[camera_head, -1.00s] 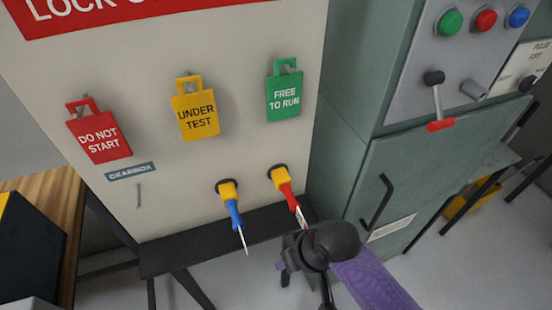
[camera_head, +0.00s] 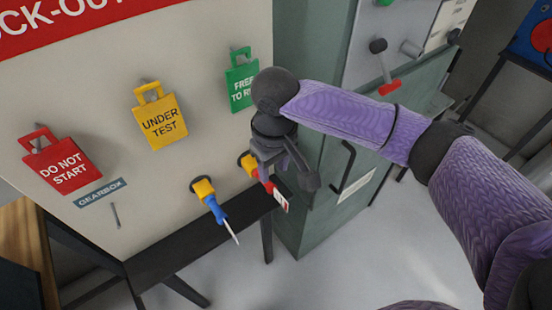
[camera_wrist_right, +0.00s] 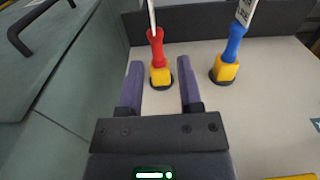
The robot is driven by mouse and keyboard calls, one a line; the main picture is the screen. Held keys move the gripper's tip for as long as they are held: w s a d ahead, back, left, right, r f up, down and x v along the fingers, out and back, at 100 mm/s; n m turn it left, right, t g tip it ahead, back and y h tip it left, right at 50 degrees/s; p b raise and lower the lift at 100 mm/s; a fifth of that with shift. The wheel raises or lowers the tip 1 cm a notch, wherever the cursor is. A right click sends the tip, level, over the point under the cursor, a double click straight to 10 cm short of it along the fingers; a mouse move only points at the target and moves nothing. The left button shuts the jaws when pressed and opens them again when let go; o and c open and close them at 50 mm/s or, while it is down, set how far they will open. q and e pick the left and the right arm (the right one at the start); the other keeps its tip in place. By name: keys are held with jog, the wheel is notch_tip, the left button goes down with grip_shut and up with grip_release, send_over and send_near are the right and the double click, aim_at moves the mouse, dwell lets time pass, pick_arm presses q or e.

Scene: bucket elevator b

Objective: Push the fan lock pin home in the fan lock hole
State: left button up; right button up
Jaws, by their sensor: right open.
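Two yellow blocks with handles stick out low on the pale board. One has a red handle (camera_head: 266,184) with a white tag; the other has a blue handle (camera_head: 216,212) with a thin white strip. I cannot read which is the fan lock pin, and no fan lock hole shows. My right gripper (camera_head: 268,168) is over the red-handled one and partly hides it. In the right wrist view the gripper (camera_wrist_right: 160,64) is open, its fingers either side of the red handle (camera_wrist_right: 156,48) and its yellow block, with gaps visible. My left gripper is out of view.
Red (camera_head: 60,165), yellow (camera_head: 160,120) and green (camera_head: 240,82) tags hang on the board above. A green cabinet (camera_head: 305,215) with a black handle stands right of the board. A dark ledge (camera_head: 170,260) runs below.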

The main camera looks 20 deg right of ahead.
aim_at(276, 190)
jog(key=f, duration=0.2)
jog(key=f+b, duration=0.1)
jog(key=f, duration=0.2)
jog(key=f+b, duration=0.1)
jog(key=f, duration=0.2)
jog(key=shift+w+d+f, duration=0.15)
jog(key=shift+w+d, duration=0.05)
jog(key=shift+d, duration=0.15)
jog(key=shift+f, duration=0.55)
jog(key=c, duration=0.6)
grip_shut()
